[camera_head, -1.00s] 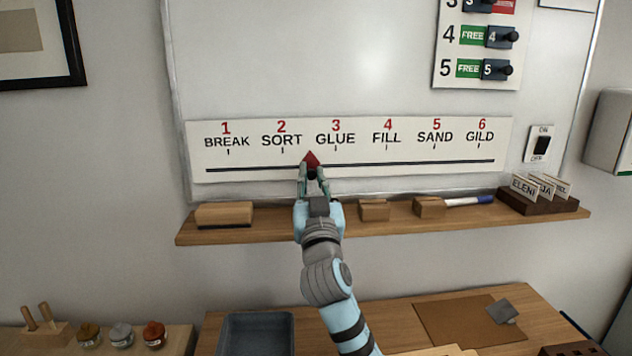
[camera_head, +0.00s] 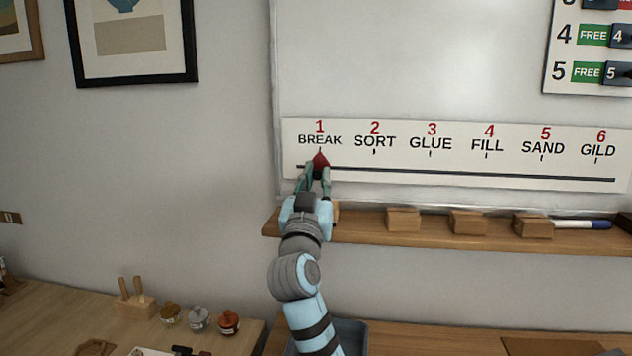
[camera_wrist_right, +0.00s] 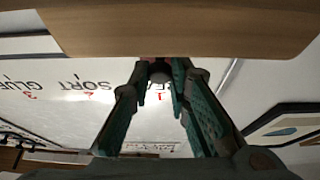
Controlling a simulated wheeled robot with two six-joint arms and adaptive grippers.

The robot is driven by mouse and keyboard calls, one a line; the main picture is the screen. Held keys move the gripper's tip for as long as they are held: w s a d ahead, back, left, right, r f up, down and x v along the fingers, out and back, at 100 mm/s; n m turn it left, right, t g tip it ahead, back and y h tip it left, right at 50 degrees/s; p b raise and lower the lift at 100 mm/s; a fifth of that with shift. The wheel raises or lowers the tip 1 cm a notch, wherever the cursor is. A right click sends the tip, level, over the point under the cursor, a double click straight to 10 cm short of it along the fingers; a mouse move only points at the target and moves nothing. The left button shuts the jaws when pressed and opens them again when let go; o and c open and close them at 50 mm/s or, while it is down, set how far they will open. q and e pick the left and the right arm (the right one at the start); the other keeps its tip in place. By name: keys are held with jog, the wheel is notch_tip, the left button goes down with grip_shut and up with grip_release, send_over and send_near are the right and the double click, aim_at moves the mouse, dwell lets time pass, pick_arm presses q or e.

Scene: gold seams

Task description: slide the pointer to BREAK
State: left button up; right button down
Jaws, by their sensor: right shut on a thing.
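The white step strip (camera_head: 460,180) on the board carries the words BREAK, SORT, GLUE, FILL, SAND and GILD, above a dark slider rail (camera_head: 480,175). The red pointer (camera_head: 320,159) stands on the rail at its left part, its tip under the word BREAK (camera_head: 320,140), at that tick. My right gripper (camera_head: 315,176) is shut on the pointer from below. In the right wrist view a dark round knob (camera_wrist_right: 159,72) shows between my fingertips, and the BREAK lettering is partly hidden behind them. My left gripper is not in view.
A wooden ledge (camera_head: 365,229) runs just below the strip, with wooden blocks (camera_head: 404,219) and a blue-capped marker (camera_head: 582,224) on it. My right arm passes in front of the ledge. Small jars (camera_head: 199,319) stand on the table at lower left. A blue-grey tray (camera_head: 352,338) is partly hidden.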

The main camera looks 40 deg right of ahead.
jog(key=c, duration=1.6)
grip_release()
jog(key=shift+w+a, duration=0.1)
jog(key=shift+o, duration=0.4)
jog(key=shift+w+a, duration=0.15)
jog(key=shift+s+a+f, duration=0.2)
jog(key=shift+s, duration=0.15)
jog(key=v, duration=1.1)
